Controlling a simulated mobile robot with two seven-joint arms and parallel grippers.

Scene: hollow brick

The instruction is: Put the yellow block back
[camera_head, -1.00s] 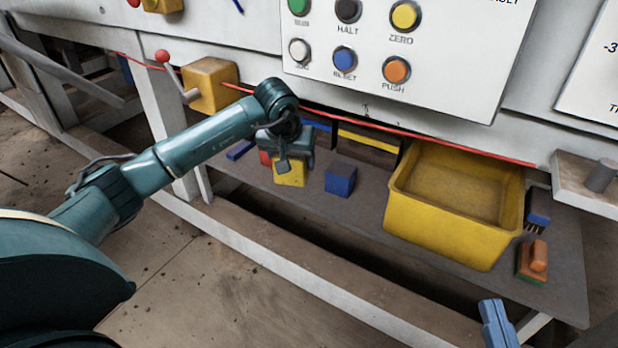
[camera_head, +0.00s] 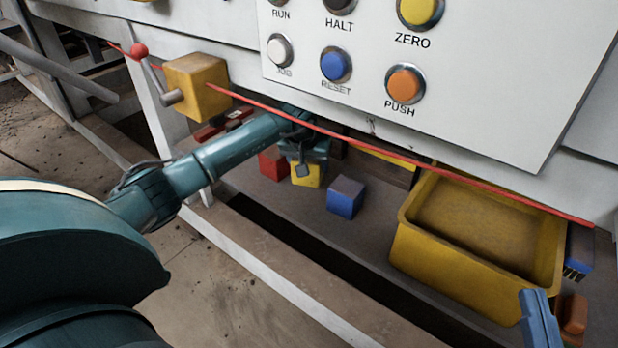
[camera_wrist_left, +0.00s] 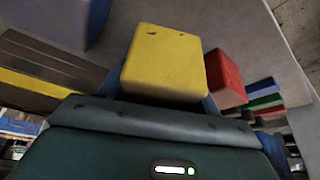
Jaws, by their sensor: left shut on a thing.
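My left gripper (camera_head: 305,160) reaches under the panel and is shut on the yellow block (camera_head: 306,176). In the left wrist view, the yellow block (camera_wrist_left: 165,62) sits between the fingers. I cannot tell whether it touches the shelf. A red block (camera_head: 272,163) is just left of it in the head view, and a blue block (camera_head: 346,197) stands apart to its right. The wrist view also shows the red block (camera_wrist_left: 224,77) and the blue block (camera_wrist_left: 70,22). Part of my right gripper (camera_head: 538,318) shows at the bottom right; its jaw opening cannot be seen.
A yellow bin (camera_head: 478,240) stands on the shelf at right, with a blue brush (camera_head: 579,252) and an orange-handled item (camera_head: 573,315) beside it. A red cable (camera_head: 400,158) runs along the panel's lower edge. Coloured slabs (camera_wrist_left: 265,97) lie beyond the red block.

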